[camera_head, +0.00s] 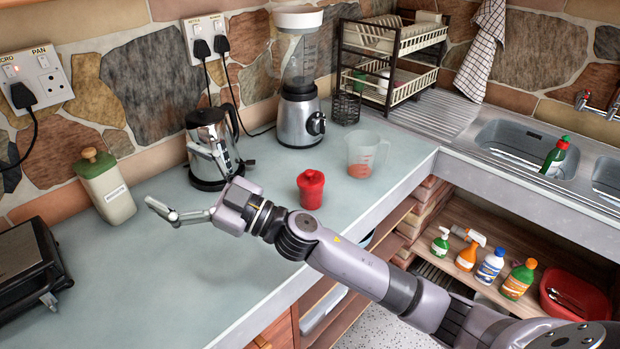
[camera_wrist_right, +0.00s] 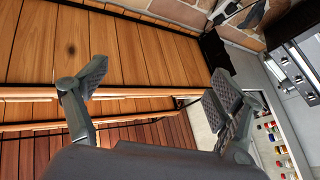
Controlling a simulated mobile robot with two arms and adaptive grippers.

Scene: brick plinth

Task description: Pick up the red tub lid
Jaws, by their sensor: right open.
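The red tub (camera_head: 311,197) stands upright on the counter, right of the middle in the head view, with its red lid (camera_head: 311,177) on top. My right gripper (camera_head: 183,176) is over the counter to the left of the tub, in front of the kettle, with its fingers spread wide and nothing between them. My right forearm passes just in front of the tub in the picture. In the right wrist view the fingers (camera_wrist_right: 158,92) are open and empty, and the lid is not seen there. My left gripper is in neither view.
A kettle (camera_head: 205,135), a blender (camera_head: 298,115) and a measuring jug (camera_head: 362,155) stand around the tub. A cream canister (camera_head: 108,190) and a dark toaster (camera_head: 28,270) are at left. The counter (camera_head: 190,270) between is clear. The sink (camera_head: 515,140) is at right.

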